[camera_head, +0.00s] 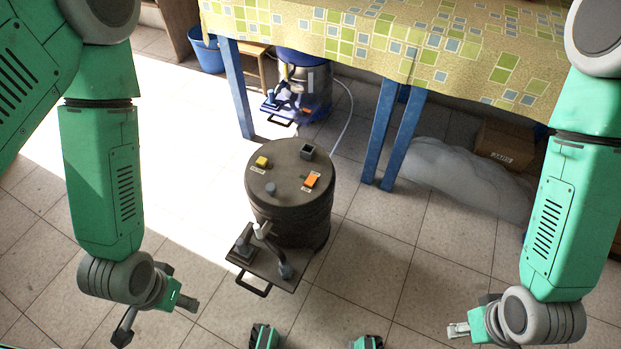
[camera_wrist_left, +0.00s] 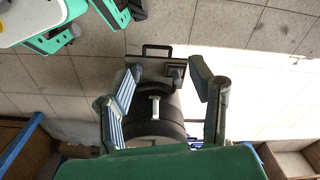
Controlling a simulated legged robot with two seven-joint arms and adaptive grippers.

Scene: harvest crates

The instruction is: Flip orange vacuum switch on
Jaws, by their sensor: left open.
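The dark grey drum vacuum (camera_head: 290,215) stands upright on the floor in the middle of the head view. Its orange switch (camera_head: 311,180) sits on the right side of the lid, on a small pale label plate. My left gripper (camera_head: 156,318) is open and empty, low and to the left of the vacuum, apart from it. In the left wrist view, the open fingers (camera_wrist_left: 166,72) frame the vacuum (camera_wrist_left: 155,131) beyond them; the orange switch cannot be made out there. My right gripper (camera_head: 468,318) is low at the right, away from the vacuum; its finger opening is unclear.
The lid also has a yellow switch (camera_head: 261,161) and a dark square socket (camera_head: 307,151). A plate with a handle (camera_head: 254,285) juts from the vacuum's front. Behind stand a blue-legged table (camera_head: 400,130), a blue machine (camera_head: 305,90) and a cardboard box (camera_head: 505,145).

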